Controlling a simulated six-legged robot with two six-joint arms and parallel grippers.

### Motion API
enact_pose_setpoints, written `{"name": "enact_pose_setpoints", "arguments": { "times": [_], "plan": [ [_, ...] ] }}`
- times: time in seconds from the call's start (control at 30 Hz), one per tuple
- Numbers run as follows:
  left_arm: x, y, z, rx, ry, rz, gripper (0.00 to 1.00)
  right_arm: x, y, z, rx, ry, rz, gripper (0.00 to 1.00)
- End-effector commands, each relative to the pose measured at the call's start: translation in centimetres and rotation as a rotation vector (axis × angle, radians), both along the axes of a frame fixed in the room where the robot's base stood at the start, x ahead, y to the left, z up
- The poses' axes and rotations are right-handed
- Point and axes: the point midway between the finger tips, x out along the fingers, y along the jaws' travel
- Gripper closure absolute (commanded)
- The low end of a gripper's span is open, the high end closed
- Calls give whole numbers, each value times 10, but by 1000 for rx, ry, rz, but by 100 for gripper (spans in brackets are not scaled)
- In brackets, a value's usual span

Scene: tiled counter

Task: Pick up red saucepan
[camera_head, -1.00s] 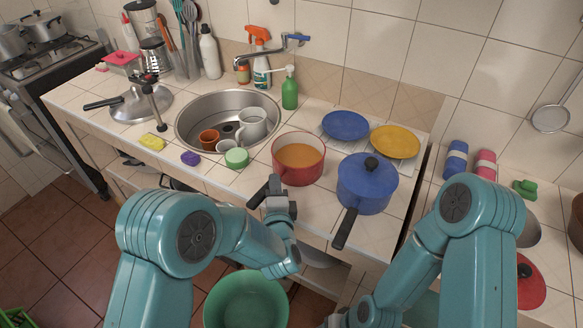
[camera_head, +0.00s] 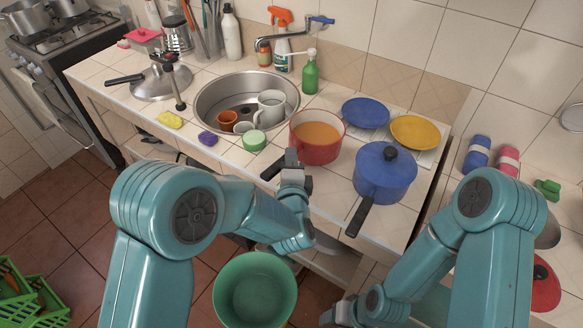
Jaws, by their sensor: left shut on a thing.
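The red saucepan (camera_head: 318,152) has orange-brown contents and sits upright at the counter's front edge, right of the sink. I cannot tell whether the pan touches the counter. Part of my right gripper (camera_head: 329,318) shows low at the bottom edge, away from the pan; its fingers are too cut off to read.
A blue lidded pot (camera_head: 384,182) stands close on the right, its handle over the front edge. Blue (camera_head: 366,113) and yellow (camera_head: 415,132) plates lie behind. A green bucket (camera_head: 254,292) is below.

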Motion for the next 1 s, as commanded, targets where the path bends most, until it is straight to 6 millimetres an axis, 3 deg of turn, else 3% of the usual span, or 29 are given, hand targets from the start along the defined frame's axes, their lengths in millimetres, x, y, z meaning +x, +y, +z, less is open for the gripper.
{"name": "enact_pose_setpoints", "arguments": {
  "times": [0.03, 0.2, 0.5, 0.7, 1.0],
  "plan": [
    [1, 0, 20, -7, -17, 1, 100, 0, 0, -2, 0, 0, 0, 38],
    [1, 0, 74, -9, -18, 2, 100, 0, 0, -3, 0, 0, 0, 38],
    [1, 0, 144, -8, -14, 2, 100, 0, 0, 0, 0, 0, 0, 38],
    [1, 0, 164, -5, -12, 2, 100, 0, 0, 2, 0, 0, 0, 38],
    [1, 0, 167, -4, -10, 2, 100, 0, 0, 3, 0, 0, 0, 38]
  ]
}}
